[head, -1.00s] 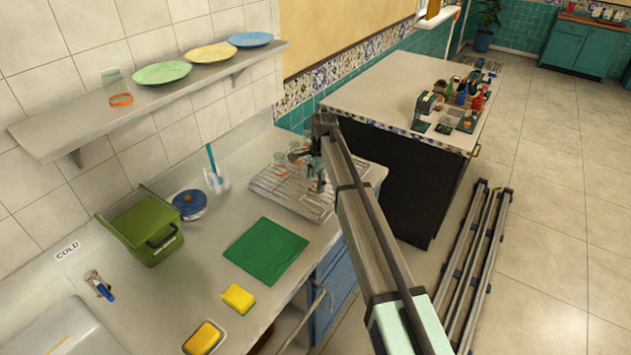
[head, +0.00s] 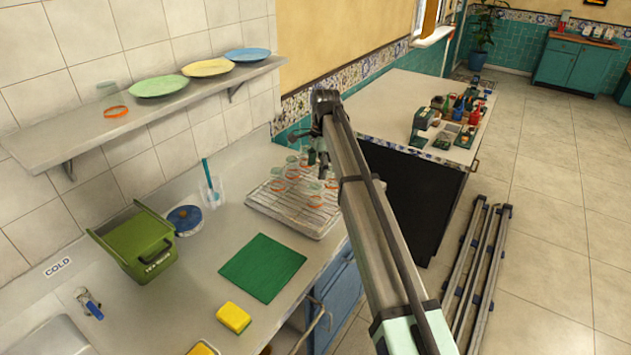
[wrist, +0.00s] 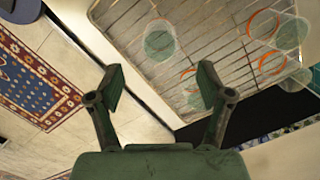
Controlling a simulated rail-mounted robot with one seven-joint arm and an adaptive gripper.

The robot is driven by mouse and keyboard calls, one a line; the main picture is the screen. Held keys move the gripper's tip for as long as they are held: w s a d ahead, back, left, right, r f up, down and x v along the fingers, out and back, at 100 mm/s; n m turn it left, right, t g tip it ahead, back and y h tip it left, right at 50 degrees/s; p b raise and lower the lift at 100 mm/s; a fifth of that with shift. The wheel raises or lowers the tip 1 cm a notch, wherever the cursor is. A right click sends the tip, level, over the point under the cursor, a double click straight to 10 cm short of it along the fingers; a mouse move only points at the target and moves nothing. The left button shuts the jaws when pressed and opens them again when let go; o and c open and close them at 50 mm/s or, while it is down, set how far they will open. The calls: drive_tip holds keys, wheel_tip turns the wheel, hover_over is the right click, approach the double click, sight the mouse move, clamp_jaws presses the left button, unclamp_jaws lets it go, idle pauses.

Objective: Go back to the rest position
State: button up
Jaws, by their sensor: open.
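My gripper (wrist: 160,85) is open and empty in the wrist view, with a gap between its two fingers. The wire rack (head: 290,215) stands on the counter and holds several clear glasses with orange bands. One of these glasses (wrist: 160,42) shows in the wrist view beyond the fingers, apart from them.
A green mat (head: 262,268), a yellow sponge (head: 233,317), a green bin (head: 135,245) and a blue-lidded pot (head: 184,220) are on the counter. A shelf (head: 60,145) with plates hangs above. A second counter (head: 400,95) with bottles stands behind my arm.

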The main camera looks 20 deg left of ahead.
drive_tip(key=shift+r, duration=0.4)
drive_tip(key=shift+d, duration=0.1)
drive_tip(key=s+d+f+n, duration=0.2)
drive_tip(key=s+d+f, duration=0.1)
drive_tip(key=d+f, duration=1)
drive_tip(key=s+d+f+n, duration=0.2)
drive_tip(key=s+d+f, duration=0.4)
drive_tip(key=d, duration=0.4)
drive_tip(key=s+d+f+n+t, duration=0.1)
drive_tip(key=s+d+f+n, duration=0.1)
drive_tip(key=s+d+f, duration=0.55)
drive_tip(key=s+d+f+n, duration=0.1)
drive_tip(key=s+d+f, duration=0.35)
drive_tip(key=d, duration=0.65)
drive_tip(key=s+d+f+n+h, duration=0.1)
drive_tip(key=s+d+f+n, duration=0.1)
drive_tip(key=s+d, duration=0.6)
drive_tip(key=s+f+g, duration=0.2)
drive_tip(key=s+f, duration=0.4)
drive_tip(key=s, duration=0.3)
drive_tip(key=s+a+f+g, duration=0.1)
drive_tip(key=s+f+g, duration=0.1)
drive_tip(key=s+f, duration=0.4)
drive_tip(key=s+f+g, duration=0.2)
drive_tip(key=s+f, duration=0.4)
drive_tip(key=s, duration=0.7)
drive_tip(key=shift+a+g, duration=0.3)
drive_tip(key=shift+a, duration=0.1)
drive_tip(key=shift+s, duration=0.1)
